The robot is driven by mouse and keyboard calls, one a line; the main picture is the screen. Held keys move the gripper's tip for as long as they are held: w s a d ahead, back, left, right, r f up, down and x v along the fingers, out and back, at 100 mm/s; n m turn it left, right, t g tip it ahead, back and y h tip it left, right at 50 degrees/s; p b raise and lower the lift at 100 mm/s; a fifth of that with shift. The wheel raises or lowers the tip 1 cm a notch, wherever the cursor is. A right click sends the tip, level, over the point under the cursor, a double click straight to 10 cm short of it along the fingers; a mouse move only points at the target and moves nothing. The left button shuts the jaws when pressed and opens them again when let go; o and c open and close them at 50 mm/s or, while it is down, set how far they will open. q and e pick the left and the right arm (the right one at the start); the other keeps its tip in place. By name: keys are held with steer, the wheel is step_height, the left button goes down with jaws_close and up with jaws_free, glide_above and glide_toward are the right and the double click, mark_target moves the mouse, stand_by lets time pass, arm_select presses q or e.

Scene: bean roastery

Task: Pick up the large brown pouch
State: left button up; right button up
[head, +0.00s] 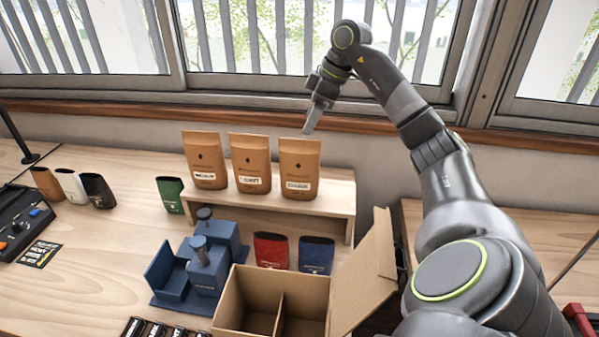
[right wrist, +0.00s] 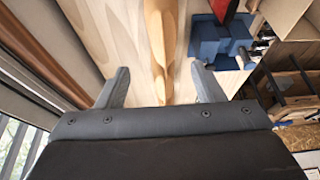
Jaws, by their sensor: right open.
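Three large brown pouches stand upright in a row on a low wooden shelf: a left one (head: 204,160), a middle one (head: 250,163) and a right one (head: 299,168). My right gripper (head: 312,122) is open and points down just above and behind the right pouch, apart from it as far as I can see. In the right wrist view, brown pouches (right wrist: 158,40) appear end-on in a line, between the two spread fingers (right wrist: 160,85). Nothing is held. My left gripper is out of view.
The wooden shelf (head: 335,193) carries the pouches. Below it stand a red pouch (head: 271,250), a blue pouch (head: 316,254), a blue sealing device (head: 205,262) and an open cardboard box (head: 240,300). Smaller pouches (head: 72,186) stand at left. The window ledge is close behind.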

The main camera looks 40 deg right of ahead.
mark_target(301, 140)
steer(key=shift+w+a+f, duration=0.2)
steer(key=shift+f, duration=0.45)
steer(key=shift+w+a+f+p, duration=0.1)
steer(key=shift+a+f+p, duration=0.15)
steer(key=shift+f, duration=0.3)
steer(key=shift+w+a+f+p, duration=0.1)
steer(key=shift+a+f+p, duration=0.15)
steer(key=shift+f+p, duration=0.3)
steer(key=p+x, duration=0.1)
steer(key=x, duration=0.2)
steer(key=shift+f+p, duration=0.1)
steer(key=shift+p, duration=0.3)
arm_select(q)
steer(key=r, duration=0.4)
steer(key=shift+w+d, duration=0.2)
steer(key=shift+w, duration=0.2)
arm_select(e)
steer(key=shift+w+a+f, duration=0.1)
steer(key=shift+f, duration=0.3)
steer(key=shift+f, duration=0.25)
jaws_close()
